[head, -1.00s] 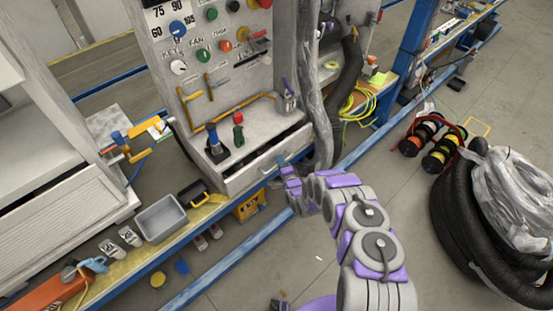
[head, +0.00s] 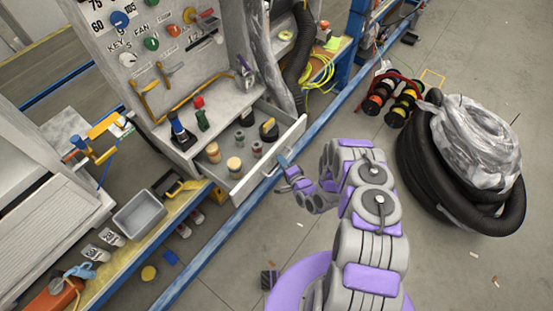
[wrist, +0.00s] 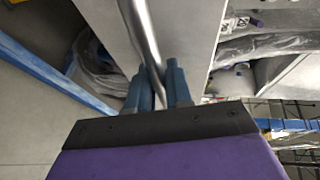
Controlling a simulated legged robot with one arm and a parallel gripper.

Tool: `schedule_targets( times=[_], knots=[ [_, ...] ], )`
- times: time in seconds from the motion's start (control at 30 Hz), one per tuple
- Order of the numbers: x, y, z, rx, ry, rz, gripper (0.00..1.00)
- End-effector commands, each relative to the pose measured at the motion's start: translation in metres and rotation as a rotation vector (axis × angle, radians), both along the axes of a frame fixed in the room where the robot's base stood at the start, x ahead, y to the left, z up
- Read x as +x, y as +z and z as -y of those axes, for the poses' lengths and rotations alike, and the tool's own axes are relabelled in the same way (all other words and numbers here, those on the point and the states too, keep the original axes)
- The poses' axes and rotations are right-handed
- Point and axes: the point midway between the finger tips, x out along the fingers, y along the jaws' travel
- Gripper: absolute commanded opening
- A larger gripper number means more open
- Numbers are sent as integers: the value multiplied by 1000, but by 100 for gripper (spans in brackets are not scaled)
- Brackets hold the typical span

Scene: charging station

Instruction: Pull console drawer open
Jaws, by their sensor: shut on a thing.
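The console drawer (head: 278,149) is pulled out from the grey console (head: 207,78) in the head view. Its inside shows, with several small knobs and cylinders (head: 234,165) in it. The drawer's metal bar handle (head: 271,170) is on its front face. My gripper (head: 284,163) is at that handle, reached from the lower right. In the wrist view my gripper's blue fingers (wrist: 157,84) stand either side of the handle's bar (wrist: 147,45) and are shut on it. The drawer front (wrist: 185,35) fills the view behind the bar.
Blue rails (head: 230,228) run along the floor below the drawer. A grey bin (head: 139,215) sits on the low shelf at left. A large black hose coil (head: 465,165) lies on the floor at right. Open floor lies between the coil and the drawer.

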Motion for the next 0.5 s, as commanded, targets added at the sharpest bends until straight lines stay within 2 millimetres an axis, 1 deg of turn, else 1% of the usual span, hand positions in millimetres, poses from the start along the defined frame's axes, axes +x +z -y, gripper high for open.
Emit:
schedule_targets(
  times=[0.03,0.4,0.43,0.5],
  knots=[
    [-3,-4,2,-2,-1,-10,0],
    [-4,-4,2,-3,0,-10,0],
    [-4,-4,2,-3,0,-10,22],
    [-4,-3,2,-2,0,-9,29]
  ],
)
